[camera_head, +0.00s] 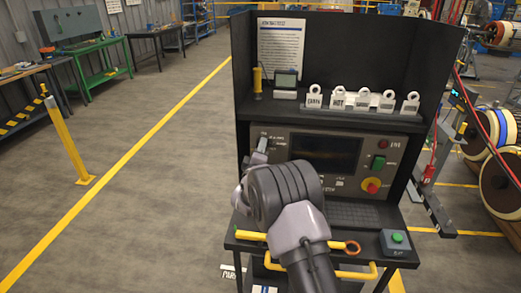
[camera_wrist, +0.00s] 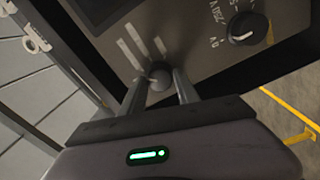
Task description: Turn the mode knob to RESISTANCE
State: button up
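The mode knob appears to be the round black knob (camera_wrist: 248,28) with a white pointer, on the grey control panel at the upper right of the wrist view. Printed labels surround it, partly cut off and turned; its setting is hard to read. My gripper (camera_wrist: 160,84) is at the panel, to the left of this knob in that view. In the head view, my gripper (camera_head: 261,147) reaches the panel's left side, and my arm hides the black knob.
The panel (camera_head: 397,143) has a dark screen (camera_head: 325,150), a green switch (camera_head: 378,163) and a red stop button (camera_head: 372,186). White tags (camera_head: 338,100) stand on the shelf above. A yellow rail (camera_head: 345,273) and a green button box (camera_head: 396,240) are at the front.

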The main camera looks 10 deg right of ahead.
jog(key=shift+o, duration=1.4)
jog(key=p+v, duration=0.1)
jog(key=v, duration=1.6)
jog(key=shift+s, duration=0.2)
jog(key=s+d+r+m+g+y+b, duration=0.1)
jog(key=s+r+m+g+y, duration=0.35)
jog(key=s+r+m, duration=0.4)
jog(key=s+m+g+y+b, duration=0.1)
jog(key=s+m+g+y, duration=0.2)
jog(key=s, duration=2.5)
jog(key=m+g, duration=0.3)
jog(key=g, duration=0.1)
jog(key=shift+s+d+f+m, duration=0.15)
jog(key=shift+d+f+m, duration=0.1)
jog(key=shift+d+m, duration=0.1)
